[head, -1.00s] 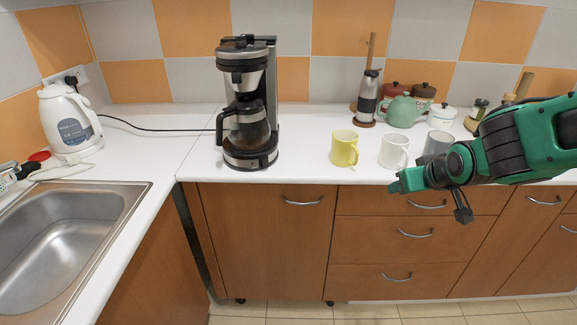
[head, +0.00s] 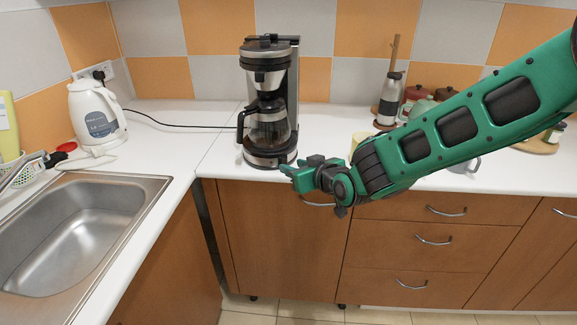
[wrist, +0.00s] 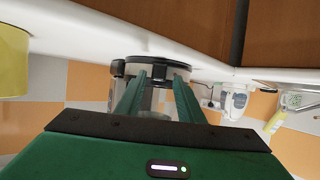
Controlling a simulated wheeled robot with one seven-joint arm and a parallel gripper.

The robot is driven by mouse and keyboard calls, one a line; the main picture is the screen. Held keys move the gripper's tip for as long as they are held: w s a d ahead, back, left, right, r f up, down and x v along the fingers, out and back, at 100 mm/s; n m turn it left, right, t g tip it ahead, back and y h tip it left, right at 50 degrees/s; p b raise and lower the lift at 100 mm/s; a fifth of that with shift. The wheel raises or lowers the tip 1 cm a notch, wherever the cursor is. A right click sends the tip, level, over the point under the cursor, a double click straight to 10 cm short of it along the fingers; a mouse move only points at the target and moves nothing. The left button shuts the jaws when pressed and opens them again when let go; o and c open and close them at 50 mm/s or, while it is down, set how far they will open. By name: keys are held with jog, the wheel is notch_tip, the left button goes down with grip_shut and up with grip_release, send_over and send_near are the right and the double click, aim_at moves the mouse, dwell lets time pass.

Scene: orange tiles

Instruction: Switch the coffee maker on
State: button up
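The black and silver coffee maker (head: 268,75) stands upright on the white counter, with its glass carafe (head: 268,128) in place. My gripper (head: 292,172) is in front of its base (head: 270,156) in the head view, near the counter's front edge. In the wrist view, turned upside down, the coffee maker's base (wrist: 155,68) shows just beyond the gripper (wrist: 159,76). The two green fingers stand apart with nothing held between them. I cannot tell whether they touch the base. No switch can be made out, nor whether the machine is on.
A yellow mug (wrist: 12,60) is beside my gripper, mostly behind my arm in the head view. A white kettle (head: 97,113) and the sink (head: 90,220) are to the left. Wooden cabinet fronts (head: 280,240) lie below the counter. The counter left of the coffee maker is mostly clear.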

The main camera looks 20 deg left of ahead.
aim_at(289, 164)
jog(key=shift+x, duration=2)
jog(key=shift+d, duration=0.1)
grip_shut()
jog(key=shift+f, duration=0.1)
jog(key=shift+f+t+y, duration=0.3)
jog(key=shift+t+y, duration=0.2)
jog(key=shift+f+t+y, duration=0.1)
jog(key=shift+t+y, duration=0.3)
jog(key=shift+y, duration=0.1)
jog(key=shift+d, duration=0.1)
